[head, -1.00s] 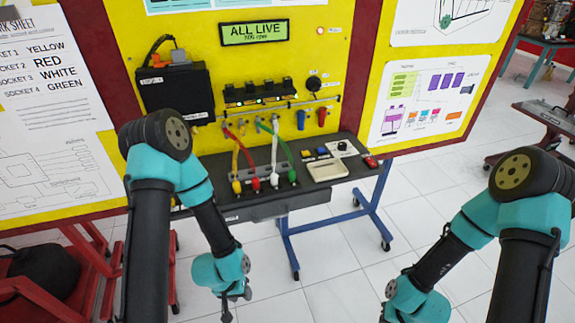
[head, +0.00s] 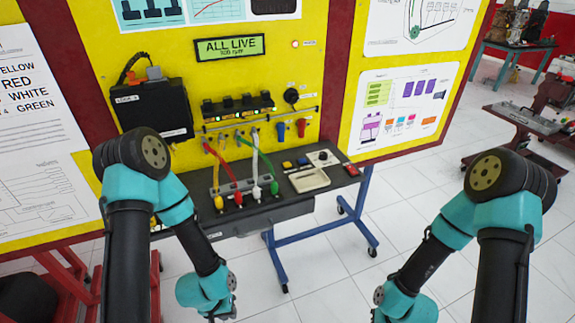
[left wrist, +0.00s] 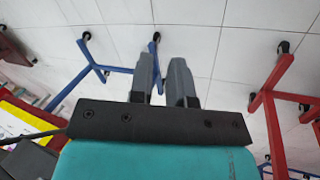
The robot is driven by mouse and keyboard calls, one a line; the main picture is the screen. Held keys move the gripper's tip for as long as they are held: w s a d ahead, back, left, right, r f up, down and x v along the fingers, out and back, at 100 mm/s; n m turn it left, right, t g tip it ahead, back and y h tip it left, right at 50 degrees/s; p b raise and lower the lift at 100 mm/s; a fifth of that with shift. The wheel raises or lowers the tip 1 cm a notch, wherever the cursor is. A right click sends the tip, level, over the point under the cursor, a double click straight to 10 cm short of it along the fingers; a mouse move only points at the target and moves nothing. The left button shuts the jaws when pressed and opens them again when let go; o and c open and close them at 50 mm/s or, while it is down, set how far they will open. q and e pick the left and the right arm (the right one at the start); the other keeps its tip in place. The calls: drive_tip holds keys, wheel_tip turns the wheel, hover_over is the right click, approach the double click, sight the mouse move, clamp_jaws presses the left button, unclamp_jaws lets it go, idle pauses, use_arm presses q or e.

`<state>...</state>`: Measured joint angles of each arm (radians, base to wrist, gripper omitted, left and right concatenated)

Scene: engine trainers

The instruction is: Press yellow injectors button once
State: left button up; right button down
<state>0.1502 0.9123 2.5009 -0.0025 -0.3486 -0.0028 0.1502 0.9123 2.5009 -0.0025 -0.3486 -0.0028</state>
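My left gripper (head: 217,316) hangs low in front of the shelf, apart from the button, and is partly cut off by the bottom edge. In the left wrist view its two grey fingers (left wrist: 162,80) stand apart with a narrow gap and nothing between them. My right arm is at the lower right; its fingers are out of the picture.
Coloured plugs and cables (head: 240,175) stand left of the buttons. A beige tray (head: 309,180), a black knob (head: 323,157) and a red switch (head: 351,170) lie around them. Blue legs (head: 320,240) stand on open tiled floor.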

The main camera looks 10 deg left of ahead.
use_arm(q)
clamp_jaws()
idle(1.3)
